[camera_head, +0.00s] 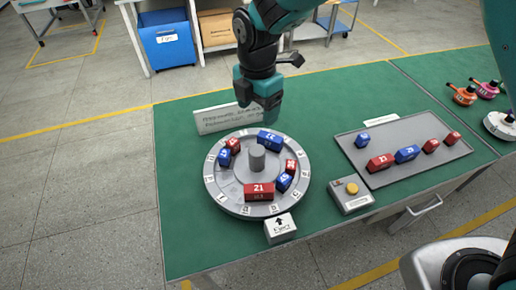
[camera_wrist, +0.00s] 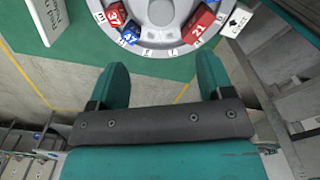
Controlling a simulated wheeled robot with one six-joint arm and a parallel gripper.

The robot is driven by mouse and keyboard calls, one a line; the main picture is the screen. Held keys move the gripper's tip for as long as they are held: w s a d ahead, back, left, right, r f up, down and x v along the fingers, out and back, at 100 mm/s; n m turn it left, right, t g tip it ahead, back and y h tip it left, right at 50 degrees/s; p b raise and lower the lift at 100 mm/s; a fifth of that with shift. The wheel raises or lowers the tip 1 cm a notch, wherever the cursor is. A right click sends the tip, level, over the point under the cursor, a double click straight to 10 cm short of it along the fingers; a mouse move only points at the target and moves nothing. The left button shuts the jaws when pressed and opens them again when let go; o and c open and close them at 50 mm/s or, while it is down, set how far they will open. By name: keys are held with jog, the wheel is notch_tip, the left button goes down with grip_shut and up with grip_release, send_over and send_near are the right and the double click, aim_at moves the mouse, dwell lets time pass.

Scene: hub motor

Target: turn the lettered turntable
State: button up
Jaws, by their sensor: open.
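The round grey lettered turntable (camera_head: 216,190) sits on the green table, with lettered white tiles around its rim and a grey knob (camera_head: 257,157) at its centre. My gripper (camera_head: 262,108) hangs above the turntable's far side. In the wrist view my gripper (camera_wrist: 163,85) shows two teal fingers apart with nothing between them, and the turntable (camera_wrist: 160,40) lies beyond the fingertips.
A grey tray (camera_head: 440,165) with several red and blue blocks lies to the right. A control box with a yellow button (camera_head: 352,188) stands between it and the turntable. A sign (camera_head: 222,118) stands behind the turntable. Red and pink items (camera_head: 463,95) lie at the far right.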

aim_at(258, 149)
notch_tip(258, 149, down, 17)
jog(key=p, duration=0.4)
jog(key=c, duration=1.3)
